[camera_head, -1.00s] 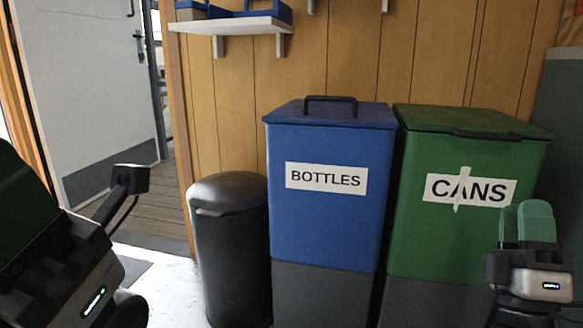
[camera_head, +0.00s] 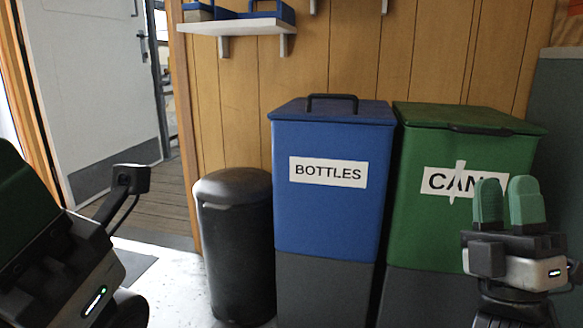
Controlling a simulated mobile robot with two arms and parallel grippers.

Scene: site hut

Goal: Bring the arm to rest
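My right gripper (camera_head: 507,203) is at the lower right, fingers pointing up, in front of the green bin. Its two green fingers stand apart with a narrow gap and nothing between them. My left gripper (camera_head: 22,215) is large and close at the left edge, partly cut off. Only one dark green finger surface shows there, so I cannot tell its opening. No held object is visible in either gripper.
A blue BOTTLES bin (camera_head: 328,220) and a green CANS bin (camera_head: 425,218) stand against the wooden wall. A black bin (camera_head: 235,250) is beside them. A wall shelf (camera_head: 236,27) hangs above. A white door (camera_head: 85,85) stands open at the left.

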